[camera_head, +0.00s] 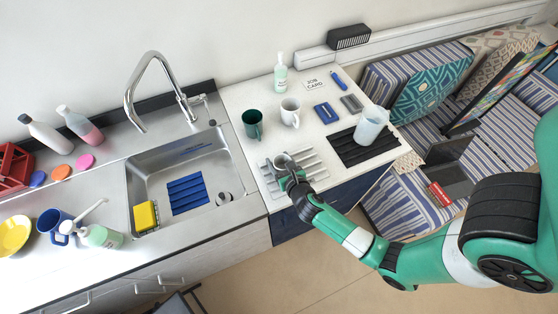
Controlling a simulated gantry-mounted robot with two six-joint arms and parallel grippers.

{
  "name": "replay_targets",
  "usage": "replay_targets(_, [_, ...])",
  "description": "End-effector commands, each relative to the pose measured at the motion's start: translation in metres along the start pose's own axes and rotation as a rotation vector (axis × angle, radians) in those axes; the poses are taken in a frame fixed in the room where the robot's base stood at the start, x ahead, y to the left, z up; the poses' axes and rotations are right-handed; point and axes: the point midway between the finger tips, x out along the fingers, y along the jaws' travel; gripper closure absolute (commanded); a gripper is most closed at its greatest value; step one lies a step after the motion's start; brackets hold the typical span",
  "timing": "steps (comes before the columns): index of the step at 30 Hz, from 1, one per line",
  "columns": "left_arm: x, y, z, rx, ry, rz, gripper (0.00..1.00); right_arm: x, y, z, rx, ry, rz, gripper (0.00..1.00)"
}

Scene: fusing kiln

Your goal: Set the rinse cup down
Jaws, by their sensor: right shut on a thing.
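My right gripper (290,177) comes in from the right, with its jaws shut on a small pale grey cup (281,161), which I take as the rinse cup. The cup is upright over the grey ribbed drying rack (313,161) on the white counter. The gripper hides part of the cup and rack, and I cannot tell whether the cup touches the rack. My left gripper is not in view.
A dark green mug (252,124) and a white mug (290,112) stand behind the rack. A translucent jug (370,125) stands on a black ribbed mat (352,153) to the right. The steel sink (150,178) lies left, with a yellow sponge (146,216).

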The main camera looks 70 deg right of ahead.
Motion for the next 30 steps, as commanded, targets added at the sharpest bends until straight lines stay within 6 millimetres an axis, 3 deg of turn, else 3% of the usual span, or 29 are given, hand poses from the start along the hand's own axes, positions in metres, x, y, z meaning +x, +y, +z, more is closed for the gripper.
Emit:
replay_targets(1, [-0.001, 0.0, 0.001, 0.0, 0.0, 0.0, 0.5, 0.001, 0.0, -0.003, 0.0, 0.0, 0.0, 0.97])
replay_targets(2, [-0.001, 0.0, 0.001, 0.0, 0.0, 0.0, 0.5, 0.001, 0.0, -0.003, 0.0, 0.001, 0.0, 0.32])
replay_targets(6, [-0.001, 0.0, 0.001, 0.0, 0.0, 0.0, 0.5, 0.001, 0.0, -0.002, 0.0, 0.0, 0.0, 0.07])
replay_targets(18, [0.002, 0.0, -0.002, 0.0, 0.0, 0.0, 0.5, -0.005, 0.0, 0.001, -0.002, 0.002, 0.001, 0.04])
replay_targets(23, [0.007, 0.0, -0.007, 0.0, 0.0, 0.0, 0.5, -0.035, 0.001, 0.002, -0.005, 0.002, 0.004, 0.04])
replay_targets(30, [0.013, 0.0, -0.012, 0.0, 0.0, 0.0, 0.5, -0.095, 0.001, 0.002, -0.005, 0.0, 0.007, 0.04])
